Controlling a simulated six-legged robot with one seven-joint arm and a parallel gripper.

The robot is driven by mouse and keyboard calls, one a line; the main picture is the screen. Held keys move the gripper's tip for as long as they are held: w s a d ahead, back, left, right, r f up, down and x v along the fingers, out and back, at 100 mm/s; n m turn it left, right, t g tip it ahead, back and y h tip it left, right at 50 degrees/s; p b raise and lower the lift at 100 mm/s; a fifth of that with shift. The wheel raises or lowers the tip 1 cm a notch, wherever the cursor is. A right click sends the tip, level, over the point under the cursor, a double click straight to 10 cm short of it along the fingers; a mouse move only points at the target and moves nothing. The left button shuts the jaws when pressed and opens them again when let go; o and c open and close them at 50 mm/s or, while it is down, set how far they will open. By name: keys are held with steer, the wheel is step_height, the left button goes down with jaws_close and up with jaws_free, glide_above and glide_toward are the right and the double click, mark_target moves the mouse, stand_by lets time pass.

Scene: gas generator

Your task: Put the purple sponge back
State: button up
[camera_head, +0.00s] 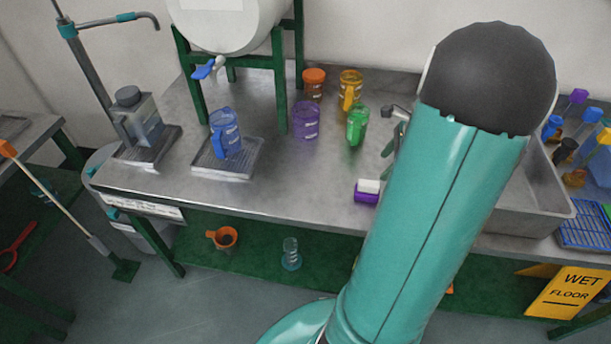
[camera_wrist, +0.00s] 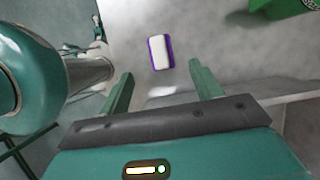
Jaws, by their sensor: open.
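The purple sponge (camera_head: 366,197), with a white layer on one face, lies on the steel counter near its front edge, just left of my arm. In the wrist view the sponge (camera_wrist: 160,52) shows its white face with a purple rim. My gripper (camera_wrist: 160,84) is open and empty, its two green fingers apart. The sponge appears in the picture beyond the fingertips, roughly between them and not held.
A purple mug (camera_head: 306,120), a green mug (camera_head: 357,126), a yellow mug (camera_head: 350,86) and an orange jar (camera_head: 314,84) stand behind the sponge. A blue mug (camera_head: 225,133) stands on a tray to the left. A sink (camera_head: 540,190) is at right. Counter left of the sponge is clear.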

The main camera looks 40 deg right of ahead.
steer(key=w+a+r+n+h, duration=0.1)
steer(key=w+a+r+n, duration=0.1)
steer(key=a+r+n, duration=0.3)
steer(key=w+a+r+n, duration=0.2)
steer(key=a+n, duration=0.1)
steer(key=a, duration=0.4)
steer(key=w+a+r+n+h, duration=0.1)
steer(key=w+a+r+n, duration=0.25)
steer(key=a, duration=0.35)
steer(key=s+a+r+n+t, duration=0.1)
steer(key=s+a+r+n, duration=0.1)
steer(key=a+n, duration=0.6)
steer(key=s+a+r+n+t+h, duration=0.1)
steer(key=s+a+r+n, duration=0.2)
steer(key=s+a+n, duration=0.2)
steer(key=a+n, duration=0.3)
steer(key=a, duration=0.3)
steer(key=shift+s+a, duration=0.15)
steer(key=shift+s, duration=0.15)
steer(key=c, duration=0.6)
steer(key=shift+c, duration=0.2)
